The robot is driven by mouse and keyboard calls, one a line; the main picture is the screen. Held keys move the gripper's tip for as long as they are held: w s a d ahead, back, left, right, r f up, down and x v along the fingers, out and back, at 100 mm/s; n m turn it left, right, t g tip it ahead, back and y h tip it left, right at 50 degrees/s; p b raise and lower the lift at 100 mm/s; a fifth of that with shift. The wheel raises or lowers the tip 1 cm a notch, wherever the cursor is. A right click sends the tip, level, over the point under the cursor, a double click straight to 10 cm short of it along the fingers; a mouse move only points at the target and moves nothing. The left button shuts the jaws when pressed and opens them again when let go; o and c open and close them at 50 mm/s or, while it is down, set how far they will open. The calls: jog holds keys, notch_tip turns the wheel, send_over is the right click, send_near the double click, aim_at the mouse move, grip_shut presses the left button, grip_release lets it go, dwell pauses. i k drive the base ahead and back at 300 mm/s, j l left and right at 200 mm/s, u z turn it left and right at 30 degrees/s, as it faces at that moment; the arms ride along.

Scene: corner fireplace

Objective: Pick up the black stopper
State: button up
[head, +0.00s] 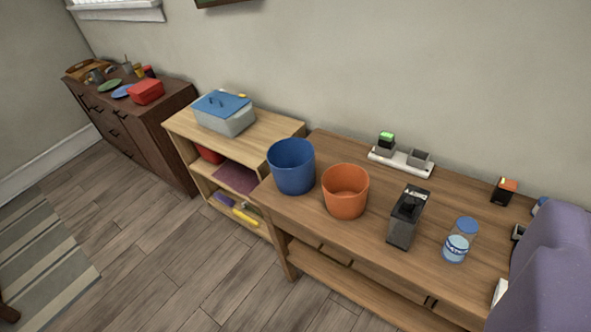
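A small dark knob-like piece (409,204), which may be the black stopper, shows at the top of an upright black and grey box (401,231). The box stands on the wooden table (300,212), right of the orange bin. At this size I cannot tell whether the dark piece is separate from the box or part of it. My gripper is not in view, so its distance from the box and its opening do not show.
A blue bin (291,168) and an orange bin (345,192) stand left of the box. A clear jar with a blue lid (466,226) is to its right. A white tray (387,157) lies behind. A purple padded shape (550,270) blocks the right edge. Open floor (150,245) lies left.

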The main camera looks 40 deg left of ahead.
aim_at(408, 206)
jog(key=u, duration=0.3)
jog(key=i+z, duration=0.25)
jog(key=i, duration=1.45)
